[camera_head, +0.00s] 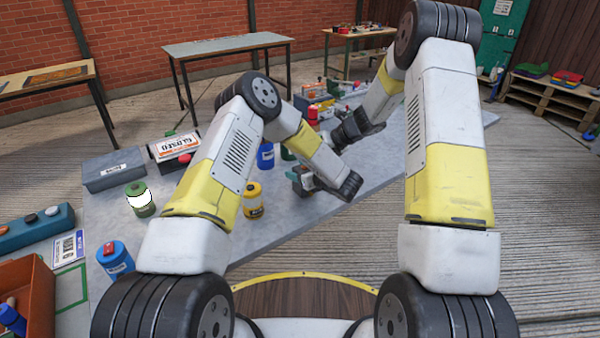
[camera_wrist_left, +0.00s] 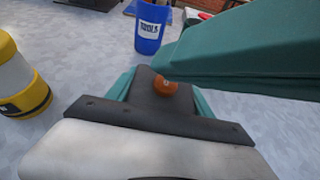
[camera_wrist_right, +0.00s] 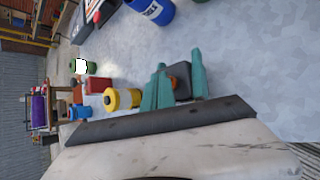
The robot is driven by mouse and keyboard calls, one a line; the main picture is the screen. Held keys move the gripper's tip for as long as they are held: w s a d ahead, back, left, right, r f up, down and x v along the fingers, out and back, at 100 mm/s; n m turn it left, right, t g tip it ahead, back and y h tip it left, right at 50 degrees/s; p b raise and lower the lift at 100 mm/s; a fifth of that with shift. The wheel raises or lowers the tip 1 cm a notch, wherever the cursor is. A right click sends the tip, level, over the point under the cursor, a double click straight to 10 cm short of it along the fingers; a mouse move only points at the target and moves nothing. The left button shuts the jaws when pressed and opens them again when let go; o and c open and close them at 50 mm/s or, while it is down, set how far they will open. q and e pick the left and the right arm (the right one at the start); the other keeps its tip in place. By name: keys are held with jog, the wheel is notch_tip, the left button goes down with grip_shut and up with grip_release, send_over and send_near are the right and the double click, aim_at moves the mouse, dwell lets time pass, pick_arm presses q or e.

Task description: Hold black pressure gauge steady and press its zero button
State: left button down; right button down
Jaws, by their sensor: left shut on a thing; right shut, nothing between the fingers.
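The black pressure gauge (camera_wrist_left: 146,92) is between the teal fingers of my left gripper (camera_head: 303,180), which is shut on it. Its round orange button (camera_wrist_left: 165,88) faces up in the left wrist view. The teal fingers of my right gripper (camera_wrist_right: 158,80) are shut and empty. In the head view the gauge is small and mostly hidden.
The grey table (camera_head: 270,222) holds a yellow can (camera_head: 252,200), a blue can (camera_head: 265,156), a green can (camera_head: 140,198) and a grey box (camera_head: 113,170). Another blue can (camera_head: 115,260) stands at the left. The tabletop right of the grippers is clear.

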jog(key=shift+s+d+f, duration=0.15)
jog(key=shift+s+f, duration=0.1)
jog(key=shift+f, duration=0.45)
jog(key=shift+r, duration=0.1)
pick_arm(q)
jog(key=shift+w+a, duration=0.1)
pick_arm(e)
jog(key=shift+s+r, duration=0.15)
jog(key=shift+r, duration=0.4)
notch_tip(320, 180, up, 6)
jog(key=shift+w+r, duration=0.15)
jog(key=shift+w, duration=0.05)
dwell(0.3)
dwell(0.4)
pick_arm(q)
jog(key=shift+c, duration=1.6)
grip_release()
